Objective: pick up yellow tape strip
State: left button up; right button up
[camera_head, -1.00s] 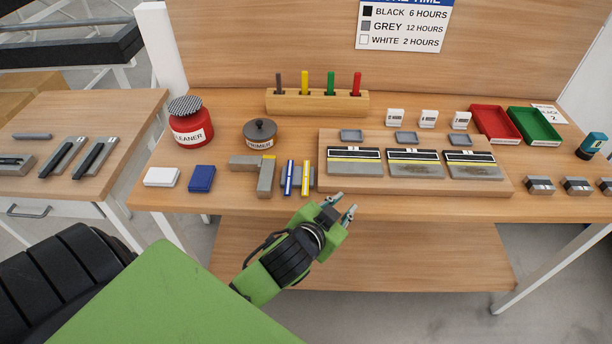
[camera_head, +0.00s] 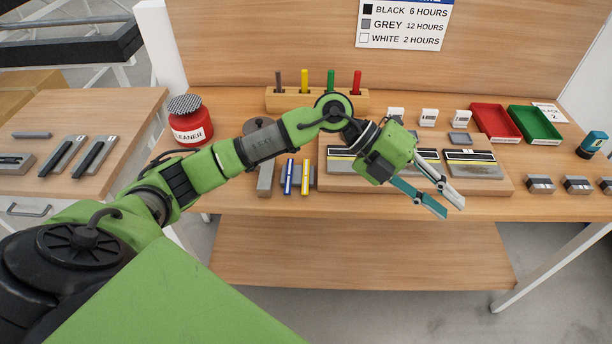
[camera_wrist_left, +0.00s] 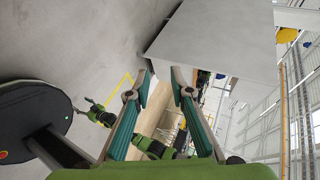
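A yellow tape strip (camera_head: 305,177) with a pale middle stands next to a blue strip (camera_head: 288,177) at the bench front, beside a grey block (camera_head: 265,179). My left gripper (camera_head: 453,207) reaches across the bench and hangs at its front edge, right of the strips and apart from them. Its two fingers are spread with nothing between them; they also show spread in the left wrist view (camera_wrist_left: 161,85). In that view a small green arm part with a dark end, perhaps my right gripper (camera_wrist_left: 92,105), is too small to read.
A wooden board with several grey plates (camera_head: 474,171) lies behind my left gripper. My left arm covers part of the dark primer pot (camera_head: 259,128). A red cleaner can (camera_head: 189,122), a red tray (camera_head: 495,123) and a green tray (camera_head: 534,125) stand farther back.

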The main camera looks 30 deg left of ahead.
pick_arm(q)
jog(key=w+a+f+y, duration=0.1)
jog(key=a+f+y, duration=0.15)
jog(key=a, duration=0.35)
jog(key=w+a+f+y, duration=0.1)
jog(key=a+f+y, duration=0.15)
jog(key=a, duration=0.35)
jog(key=n+g+y+p, duration=0.2)
jog(key=n+y, duration=0.2)
jog(key=y, duration=0.4)
send_over(305, 187)
notch_tip(305, 187, down, 4)
jog(key=shift+f, duration=0.2)
jog(key=shift+d+f, duration=0.1)
jog(key=shift+f, duration=0.5)
jog(key=shift+f+p, duration=0.25)
jog(key=shift+p, duration=0.25)
notch_tip(305, 187, down, 4)
jog(key=shift+f+p, duration=0.1)
jog(key=shift+p, duration=1.05)
jog(key=shift+f, duration=0.25)
jog(key=shift+f+b, duration=0.25)
jog(key=shift+b, duration=0.05)
